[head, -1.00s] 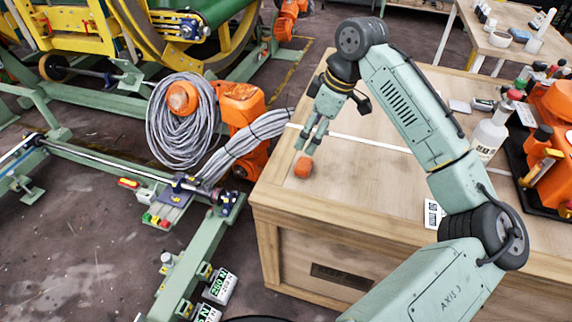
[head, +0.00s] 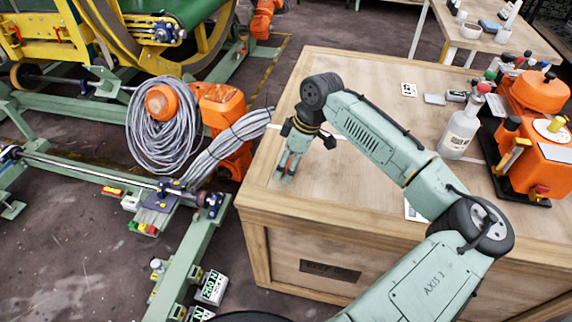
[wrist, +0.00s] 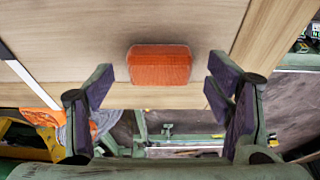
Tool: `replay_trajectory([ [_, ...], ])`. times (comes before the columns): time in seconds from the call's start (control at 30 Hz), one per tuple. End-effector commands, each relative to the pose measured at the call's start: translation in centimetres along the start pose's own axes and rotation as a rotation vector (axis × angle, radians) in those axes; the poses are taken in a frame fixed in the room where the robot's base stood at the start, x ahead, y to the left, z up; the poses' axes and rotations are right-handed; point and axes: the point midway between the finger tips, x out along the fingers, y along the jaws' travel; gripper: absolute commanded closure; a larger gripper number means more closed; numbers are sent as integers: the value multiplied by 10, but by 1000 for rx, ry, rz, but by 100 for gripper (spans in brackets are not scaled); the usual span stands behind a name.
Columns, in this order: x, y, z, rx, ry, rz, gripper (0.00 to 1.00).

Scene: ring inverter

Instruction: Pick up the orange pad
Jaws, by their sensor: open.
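The orange pad (wrist: 160,65) lies on the wooden crate top, near its edge, in the wrist view. It is a small rounded block. My gripper (wrist: 159,85) is open, with one finger on each side of the pad and a gap between each finger and the pad. In the head view my gripper (head: 286,177) points down over the near left part of the crate top (head: 330,185).
A white bottle (head: 461,127) and an orange device (head: 540,95) on a dark tray stand at the right of the crate top. A coil of grey cable (head: 163,130) hangs on orange machinery left of the crate. The middle of the top is clear.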

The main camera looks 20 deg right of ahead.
Motion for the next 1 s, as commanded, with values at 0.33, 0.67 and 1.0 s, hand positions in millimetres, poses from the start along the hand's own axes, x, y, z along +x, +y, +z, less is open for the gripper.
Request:
replay_trajectory([
  [0.33, 1, 0, 0, 0, 0, 0, 37],
  [0.67, 0, 0, 0, 0, 1, 0, 59],
  [1.0, 0, 0, 0, 0, 1, 0, 73],
])
